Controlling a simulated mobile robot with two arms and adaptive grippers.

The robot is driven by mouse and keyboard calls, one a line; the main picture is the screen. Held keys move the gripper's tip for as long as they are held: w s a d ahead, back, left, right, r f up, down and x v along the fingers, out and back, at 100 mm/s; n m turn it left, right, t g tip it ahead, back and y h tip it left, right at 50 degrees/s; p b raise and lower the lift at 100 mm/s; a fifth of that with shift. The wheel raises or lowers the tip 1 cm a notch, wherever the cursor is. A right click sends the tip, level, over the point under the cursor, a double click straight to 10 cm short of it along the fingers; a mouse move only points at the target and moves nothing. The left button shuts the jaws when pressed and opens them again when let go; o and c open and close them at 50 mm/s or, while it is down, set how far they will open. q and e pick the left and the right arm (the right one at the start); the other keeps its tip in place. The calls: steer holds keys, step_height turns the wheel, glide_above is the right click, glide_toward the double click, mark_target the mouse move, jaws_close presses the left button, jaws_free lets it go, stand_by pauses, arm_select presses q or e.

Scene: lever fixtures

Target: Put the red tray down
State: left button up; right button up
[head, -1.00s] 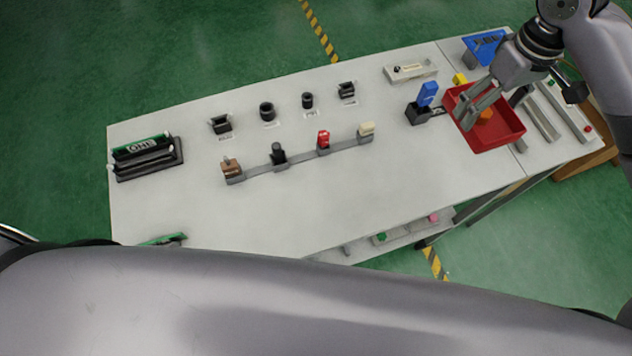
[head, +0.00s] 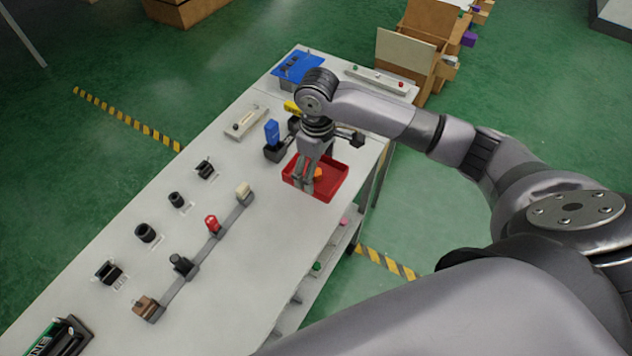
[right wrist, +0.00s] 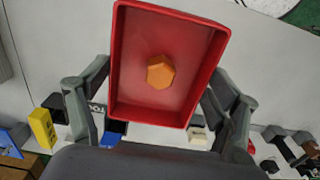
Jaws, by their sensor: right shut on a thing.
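The red tray (head: 334,186) is at the right side of the grey table (head: 225,275), close to its near right edge. An orange hexagonal piece (head: 318,174) lies in it. My right gripper (head: 305,184) is shut on the tray. In the right wrist view the tray (right wrist: 133,60) sits between the two fingers (right wrist: 160,110), with the orange piece (right wrist: 160,72) on its floor. I cannot tell whether the tray's underside touches the tabletop. My left gripper is not in view.
A blue lever fixture (head: 272,138) stands just left of the tray. A rail carries brown (head: 146,307), black (head: 181,263), red (head: 211,224) and cream (head: 243,190) levers. A blue box (head: 297,66) is at the back. Bare tabletop lies between the rail and near edge.

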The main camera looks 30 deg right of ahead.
mark_target(317, 182)
step_height(317, 182, down, 6)
steer(key=shift+f, duration=0.5)
steer(key=shift+f, duration=0.1)
steer(key=o, duration=1.1)
steer(key=shift+r, duration=0.4)
step_height(317, 182, up, 11)
steer(key=shift+r+b, duration=0.2)
steer(key=shift+b, duration=0.1)
